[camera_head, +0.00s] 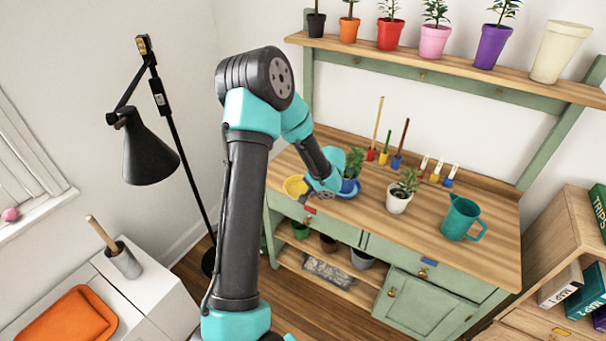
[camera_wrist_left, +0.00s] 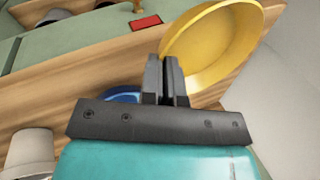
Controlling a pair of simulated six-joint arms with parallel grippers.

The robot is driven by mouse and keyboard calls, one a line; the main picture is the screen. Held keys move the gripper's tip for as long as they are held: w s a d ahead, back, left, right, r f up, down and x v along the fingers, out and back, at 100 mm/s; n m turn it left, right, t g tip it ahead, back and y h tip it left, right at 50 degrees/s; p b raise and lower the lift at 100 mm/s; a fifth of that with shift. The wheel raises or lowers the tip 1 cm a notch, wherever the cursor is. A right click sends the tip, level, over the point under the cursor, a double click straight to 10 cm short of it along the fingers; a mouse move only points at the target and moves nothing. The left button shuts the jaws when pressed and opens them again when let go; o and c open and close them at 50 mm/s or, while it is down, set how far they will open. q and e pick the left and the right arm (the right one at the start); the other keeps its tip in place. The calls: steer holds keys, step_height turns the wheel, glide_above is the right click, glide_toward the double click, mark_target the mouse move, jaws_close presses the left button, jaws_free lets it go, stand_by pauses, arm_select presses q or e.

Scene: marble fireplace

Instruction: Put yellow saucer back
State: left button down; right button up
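The yellow saucer (camera_head: 295,187) is at the left end of the wooden bench top in the head view. In the left wrist view the yellow saucer (camera_wrist_left: 212,48) is large and tilted, its rim at my fingertips. My left gripper (camera_head: 309,195) reaches down beside it; in the wrist view its fingers (camera_wrist_left: 165,62) are close together on the saucer's near rim. Whether the saucer touches the bench is hard to tell. My right gripper is not in view.
A blue saucer (camera_head: 347,191) with a blue-potted plant stands just right of my gripper. A white-potted plant (camera_head: 398,200) and a teal watering can (camera_head: 461,219) stand further right. Several coloured pots line the upper shelf (camera_head: 450,68). Small pots sit on the lower shelf (camera_head: 330,275).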

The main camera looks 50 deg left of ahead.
arm_select(q)
steer(key=w+a, duration=0.3)
steer(key=w+a+f, duration=0.1)
steer(key=w+a, duration=0.7)
steer(key=shift+a+f, duration=0.15)
steer(key=shift+f, duration=0.05)
steer(key=shift+f, duration=1.8)
steer(key=shift+f, duration=0.1)
steer(key=c, duration=1.8)
jaws_free()
steer(key=o, duration=0.4)
steer(key=shift+o, duration=0.2)
